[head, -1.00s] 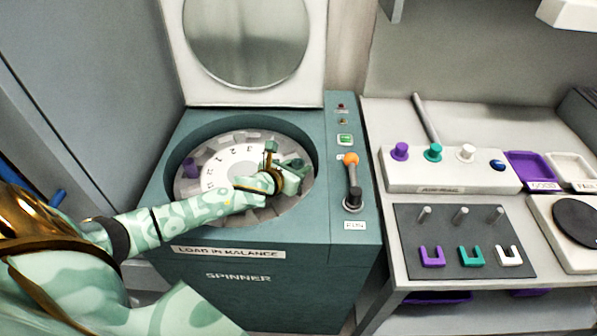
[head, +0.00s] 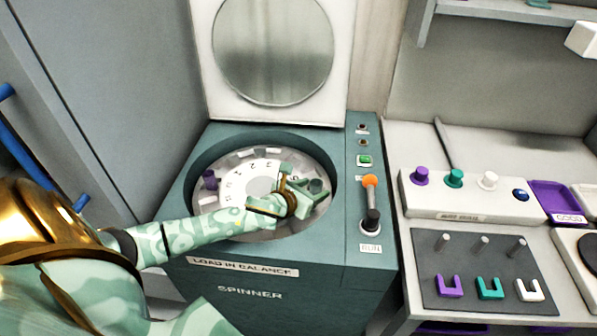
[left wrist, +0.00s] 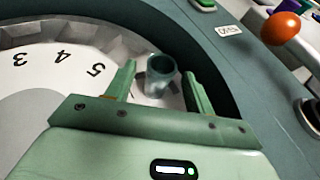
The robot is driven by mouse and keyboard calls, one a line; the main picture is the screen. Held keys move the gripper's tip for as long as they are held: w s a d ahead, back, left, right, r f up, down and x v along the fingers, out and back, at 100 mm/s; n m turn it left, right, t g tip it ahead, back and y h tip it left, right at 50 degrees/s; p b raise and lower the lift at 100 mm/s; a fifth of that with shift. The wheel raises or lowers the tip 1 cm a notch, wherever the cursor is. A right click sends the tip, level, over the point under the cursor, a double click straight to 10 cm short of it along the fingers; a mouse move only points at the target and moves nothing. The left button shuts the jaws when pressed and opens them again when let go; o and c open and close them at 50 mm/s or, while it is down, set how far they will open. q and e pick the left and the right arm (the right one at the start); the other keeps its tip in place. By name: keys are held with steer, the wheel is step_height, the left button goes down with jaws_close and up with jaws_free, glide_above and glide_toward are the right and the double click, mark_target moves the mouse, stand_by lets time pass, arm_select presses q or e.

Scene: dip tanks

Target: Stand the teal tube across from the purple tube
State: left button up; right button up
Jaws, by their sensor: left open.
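The teal tube (head: 316,186) stands in the rotor at the right side of the spinner bowl. In the left wrist view the tube (left wrist: 160,70) shows its open round top and looks upright. The purple tube (head: 210,180) stands at the left side of the rotor, roughly opposite the teal one. My left gripper (head: 302,192) is open at the teal tube. In the left wrist view its fingers (left wrist: 158,80) are on either side of the tube, with gaps showing. The tube's lower end is hidden. My right gripper is not in view.
The spinner (head: 250,275) has its round-windowed lid (head: 272,50) raised behind the bowl. An orange-knobbed lever (head: 370,200) stands right of the bowl. A bench with purple, teal and white knobs (head: 455,178), a purple tray (head: 556,200) and a pegged panel (head: 480,262) lies to the right.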

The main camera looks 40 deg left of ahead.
arm_select(q)
steer(key=p+v, duration=0.2)
steer(key=v, duration=0.8)
steer(key=shift+r, duration=0.1)
